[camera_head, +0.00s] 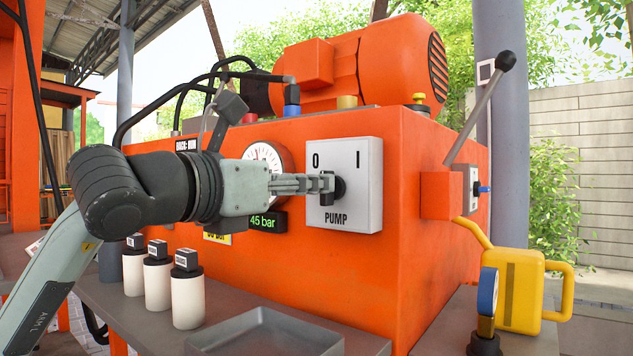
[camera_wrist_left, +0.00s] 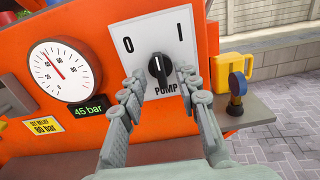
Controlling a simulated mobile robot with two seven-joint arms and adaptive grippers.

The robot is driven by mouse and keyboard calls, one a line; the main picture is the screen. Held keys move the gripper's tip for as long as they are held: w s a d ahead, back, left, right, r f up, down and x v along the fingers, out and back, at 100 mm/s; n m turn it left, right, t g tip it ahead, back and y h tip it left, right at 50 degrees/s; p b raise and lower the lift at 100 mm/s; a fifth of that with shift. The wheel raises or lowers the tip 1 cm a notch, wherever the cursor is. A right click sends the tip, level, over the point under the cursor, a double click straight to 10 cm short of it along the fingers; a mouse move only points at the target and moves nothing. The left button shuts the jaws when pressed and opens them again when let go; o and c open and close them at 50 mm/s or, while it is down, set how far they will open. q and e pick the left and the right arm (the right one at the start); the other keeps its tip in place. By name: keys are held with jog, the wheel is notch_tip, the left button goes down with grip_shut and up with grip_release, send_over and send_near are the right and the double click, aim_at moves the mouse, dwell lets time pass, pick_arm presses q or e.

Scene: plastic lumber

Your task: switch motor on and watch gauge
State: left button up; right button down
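The motor switch is a black knob (camera_wrist_left: 159,69) on a white panel marked 0, I and PUMP (camera_head: 365,170). The knob stands near upright in the left wrist view; which mark it points to is unclear. My left gripper (camera_head: 327,184) is at the panel. In the left wrist view its fingers (camera_wrist_left: 163,80) are spread on either side of the knob; contact is unclear. The round gauge (camera_wrist_left: 65,72) has its needle up and left, near 40. It is partly hidden behind my gripper in the head view (camera_head: 262,154). The green display (camera_wrist_left: 90,106) reads 45 bar. My right gripper is not seen.
The orange motor (camera_head: 360,60) sits on top of the orange unit. A lever (camera_head: 478,110) stands at its right. A yellow can (camera_head: 521,290) and a blue gauge (camera_head: 487,292) are front right. Three white bottles (camera_head: 188,300) and a grey tray (camera_head: 265,335) are in front.

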pick_arm(q)
jog(key=shift+x, duration=1.5)
jog(key=shift+a, duration=0.1)
grip_shut()
